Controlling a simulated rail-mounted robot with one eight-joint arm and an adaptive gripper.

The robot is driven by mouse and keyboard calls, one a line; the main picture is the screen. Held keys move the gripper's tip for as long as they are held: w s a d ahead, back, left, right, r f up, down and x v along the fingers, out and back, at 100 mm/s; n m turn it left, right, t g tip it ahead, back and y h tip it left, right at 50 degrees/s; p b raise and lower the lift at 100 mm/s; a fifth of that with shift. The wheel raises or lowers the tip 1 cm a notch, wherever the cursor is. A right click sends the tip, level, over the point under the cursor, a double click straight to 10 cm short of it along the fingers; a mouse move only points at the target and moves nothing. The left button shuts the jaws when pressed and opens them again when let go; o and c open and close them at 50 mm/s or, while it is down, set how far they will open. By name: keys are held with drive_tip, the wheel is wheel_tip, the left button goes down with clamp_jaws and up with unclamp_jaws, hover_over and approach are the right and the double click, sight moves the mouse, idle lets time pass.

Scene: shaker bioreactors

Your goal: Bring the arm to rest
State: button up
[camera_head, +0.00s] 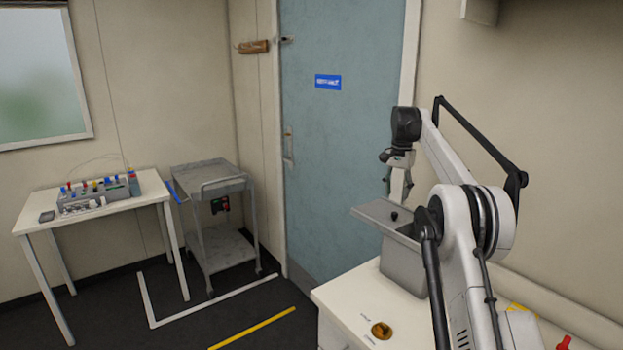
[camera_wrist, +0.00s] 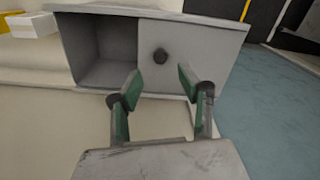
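My gripper (camera_head: 398,179) hangs from the raised arm above the grey box on the white counter, near the blue door. In the wrist view my gripper (camera_wrist: 161,88) has its two green-padded fingers spread apart, with nothing between them. The grey box (camera_head: 402,265) has a flat lid (camera_head: 378,213) with a dark round knob (camera_head: 394,216). In the wrist view the lid (camera_wrist: 205,55) covers the right part of the box and the left part (camera_wrist: 105,55) is open. The fingers are apart from the knob (camera_wrist: 160,56). My arm is bent and raised.
A white counter (camera_head: 345,299) bears the box and a brass-coloured round item (camera_head: 381,330). A grey trolley (camera_head: 214,175) stands left of the blue door (camera_head: 335,120). A white table (camera_head: 147,187) with a rack of coloured caps (camera_head: 97,193) stands at left. Floor between is clear.

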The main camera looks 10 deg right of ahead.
drive_tip(key=s+a+r+n+t+b, duration=0.1)
drive_tip(key=s+a+r+n, duration=0.15)
drive_tip(key=s+a, duration=0.4)
drive_tip(key=s+a+r+n+t+b, duration=0.1)
drive_tip(key=s+a+r+t, duration=0.2)
drive_tip(key=s, duration=0.6)
drive_tip(key=s+a+r+n+b, duration=0.2)
drive_tip(key=s+a+r, duration=0.3)
drive_tip(key=s, duration=0.3)
drive_tip(key=s+a+f+n+t+b, duration=0.1)
drive_tip(key=s+a+f, duration=0.1)
drive_tip(key=s+f, duration=0.4)
drive_tip(key=s+a+f+n+t, duration=0.1)
drive_tip(key=s+f, duration=0.5)
drive_tip(key=s, duration=0.7)
drive_tip(key=s+a+f+n+t+b, duration=0.1)
drive_tip(key=s+a+f+n, duration=0.1)
drive_tip(key=s+a+f, duration=0.2)
drive_tip(key=s+f, duration=0.3)
drive_tip(key=s, duration=0.3)
drive_tip(key=shift+s+b, duration=0.3)
drive_tip(key=shift+a, duration=0.1)
wheel_tip(320, 180, down, 23)
drive_tip(key=b, duration=2.3)
drive_tip(key=shift+f, duration=0.2)
